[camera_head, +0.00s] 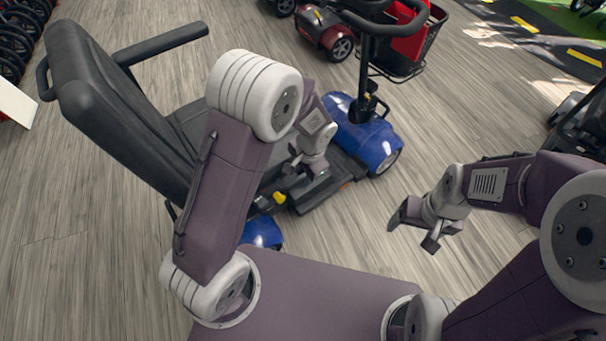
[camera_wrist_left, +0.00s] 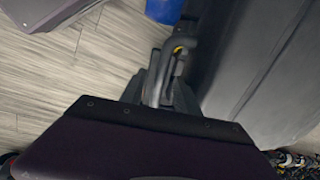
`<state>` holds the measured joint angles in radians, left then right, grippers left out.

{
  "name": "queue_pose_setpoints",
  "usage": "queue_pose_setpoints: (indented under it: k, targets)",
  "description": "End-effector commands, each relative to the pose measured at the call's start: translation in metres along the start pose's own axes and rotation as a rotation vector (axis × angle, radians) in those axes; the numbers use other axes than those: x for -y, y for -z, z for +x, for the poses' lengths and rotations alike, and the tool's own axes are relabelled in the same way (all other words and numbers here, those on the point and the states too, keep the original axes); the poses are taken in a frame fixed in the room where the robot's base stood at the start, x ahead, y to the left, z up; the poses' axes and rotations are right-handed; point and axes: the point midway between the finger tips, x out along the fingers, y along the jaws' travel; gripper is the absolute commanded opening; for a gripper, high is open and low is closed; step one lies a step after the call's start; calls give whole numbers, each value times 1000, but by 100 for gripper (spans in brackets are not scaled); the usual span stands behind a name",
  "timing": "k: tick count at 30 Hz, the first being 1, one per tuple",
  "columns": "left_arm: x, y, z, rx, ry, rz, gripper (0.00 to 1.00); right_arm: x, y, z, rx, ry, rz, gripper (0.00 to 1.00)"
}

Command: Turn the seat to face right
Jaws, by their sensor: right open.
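The black seat (camera_head: 105,105) of the blue scooter (camera_head: 365,135) is at the left of the head view. Its tall backrest is on the left, and the cushion extends right, partly hidden by my left arm. A yellow-tipped lever (camera_head: 280,198) shows low beside the seat. In the left wrist view a yellow spot (camera_wrist_left: 178,50) shows near grey parts. My right gripper (camera_head: 416,226) is open and empty above the floor.
The scooter's steering column (camera_head: 366,60) rises behind my left gripper. Dark wheels (camera_head: 14,45) line the far left.

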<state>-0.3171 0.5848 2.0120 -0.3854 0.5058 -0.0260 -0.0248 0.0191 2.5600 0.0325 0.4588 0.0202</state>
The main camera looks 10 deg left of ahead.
Motion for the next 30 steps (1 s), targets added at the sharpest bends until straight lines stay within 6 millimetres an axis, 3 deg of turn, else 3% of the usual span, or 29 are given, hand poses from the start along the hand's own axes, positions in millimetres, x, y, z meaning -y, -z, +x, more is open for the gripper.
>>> queue_pose_setpoints:
  k: [2,6,7,30]
  targets:
    - [0,0,0,0,0,0,38,0,0,0,0,0,0,77]
    - [0,0,0,0,0,0,2,0,0,0,0,0,0,77]
    - [0,0,0,0,0,0,0,0,0,0,0,0,0,77]
    - [0,0,-1,1,0,0,0,0,0,0,0,0,0,77]
